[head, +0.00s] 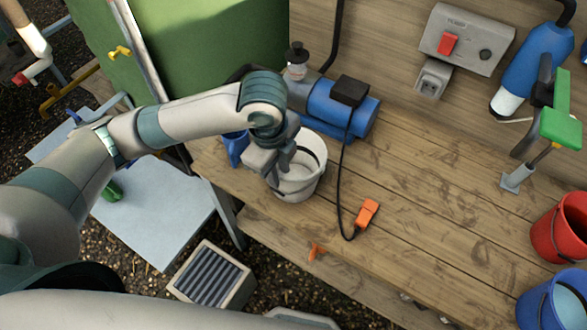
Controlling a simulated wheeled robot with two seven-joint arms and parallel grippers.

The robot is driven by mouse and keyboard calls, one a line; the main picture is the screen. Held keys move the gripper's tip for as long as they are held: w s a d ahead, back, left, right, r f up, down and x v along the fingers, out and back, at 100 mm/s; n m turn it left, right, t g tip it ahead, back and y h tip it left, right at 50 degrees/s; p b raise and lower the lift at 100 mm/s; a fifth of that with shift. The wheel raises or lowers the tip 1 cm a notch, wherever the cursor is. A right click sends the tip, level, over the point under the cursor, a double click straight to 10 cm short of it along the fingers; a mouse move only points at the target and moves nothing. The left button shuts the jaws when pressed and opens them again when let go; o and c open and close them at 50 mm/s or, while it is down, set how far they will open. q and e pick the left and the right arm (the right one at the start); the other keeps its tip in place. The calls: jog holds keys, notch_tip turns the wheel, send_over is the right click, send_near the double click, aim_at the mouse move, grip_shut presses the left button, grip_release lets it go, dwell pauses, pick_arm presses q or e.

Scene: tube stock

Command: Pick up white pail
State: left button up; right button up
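The white pail (312,166) stands upright on the wooden bench, near its left end and front edge. My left gripper (277,178) reaches down at the pail's left rim and covers part of that rim. One finger appears inside the pail and the other at its outer left side. Whether the fingers are closed on the rim cannot be made out. My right gripper is not in view.
A blue pump (335,105) stands behind the pail, with a black cable running to an orange float (367,213) at right. Red (552,235) and blue (538,308) buckets are far right. The bench's middle is mostly clear.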

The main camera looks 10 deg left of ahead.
aim_at(283, 190)
pick_arm(q)
notch_tip(283, 190, down, 7)
jog(key=p, duration=0.1)
jog(key=shift+w+d+f, duration=0.15)
jog(key=shift+w, duration=0.25)
jog(key=f+p, duration=0.1)
jog(key=f, duration=0.1)
jog(key=w+f+p, duration=0.1)
jog(key=f, duration=0.1)
jog(key=shift+p, duration=0.35)
jog(key=shift+w+f, duration=0.15)
jog(key=shift+f, duration=0.4)
grip_shut()
